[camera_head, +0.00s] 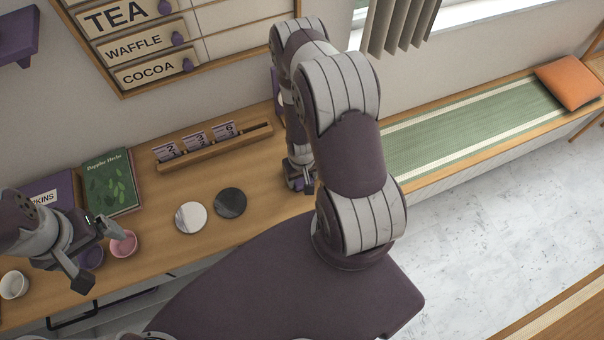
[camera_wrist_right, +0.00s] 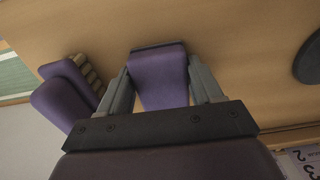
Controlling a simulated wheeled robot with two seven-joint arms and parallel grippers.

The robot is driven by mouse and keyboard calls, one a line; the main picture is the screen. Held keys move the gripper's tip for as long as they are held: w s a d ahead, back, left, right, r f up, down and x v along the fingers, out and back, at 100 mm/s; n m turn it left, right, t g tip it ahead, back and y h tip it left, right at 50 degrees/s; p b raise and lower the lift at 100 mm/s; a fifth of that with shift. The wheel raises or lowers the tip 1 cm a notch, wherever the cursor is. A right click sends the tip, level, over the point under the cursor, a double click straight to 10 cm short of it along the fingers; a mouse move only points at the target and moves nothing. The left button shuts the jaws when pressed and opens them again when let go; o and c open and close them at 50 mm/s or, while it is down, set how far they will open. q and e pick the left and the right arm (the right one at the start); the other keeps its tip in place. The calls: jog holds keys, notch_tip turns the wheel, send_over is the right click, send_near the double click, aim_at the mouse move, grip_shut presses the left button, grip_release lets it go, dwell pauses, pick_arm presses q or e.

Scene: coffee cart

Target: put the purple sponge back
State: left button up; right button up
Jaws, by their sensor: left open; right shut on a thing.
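The purple sponge (camera_wrist_right: 159,78) is between the fingers of my right gripper (camera_wrist_right: 162,85) in the right wrist view. The gripper is shut on it, over the wooden counter. In the head view my right gripper (camera_head: 300,183) is at the right end of the counter, largely covered by my own arm, and I cannot make out the sponge there.
A purple object with beige ridges (camera_wrist_right: 66,96) lies left of the sponge in the right wrist view. A white disc (camera_head: 190,217), a dark disc (camera_head: 230,203), a wooden number-card rack (camera_head: 214,146), a green book (camera_head: 110,182) and a white bowl (camera_head: 14,285) are on the counter.

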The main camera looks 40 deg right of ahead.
jog(key=shift+f, duration=0.1)
jog(key=o, duration=1)
jog(key=shift+s, duration=0.1)
jog(key=shift+o, duration=0.2)
jog(key=shift+r, duration=0.2)
jog(key=shift+r, duration=0.35)
jog(key=a+r+n, duration=0.1)
jog(key=a+r, duration=0.2)
jog(key=r, duration=0.7)
jog(key=s+a+r+n+t, duration=0.1)
jog(key=a+r, duration=0.2)
jog(key=r, duration=0.8)
jog(key=a+r+n+b, duration=0.1)
jog(key=a+r, duration=0.2)
jog(key=r, duration=0.7)
jog(key=shift+s+a+r, duration=0.15)
jog(key=shift+r, duration=0.1)
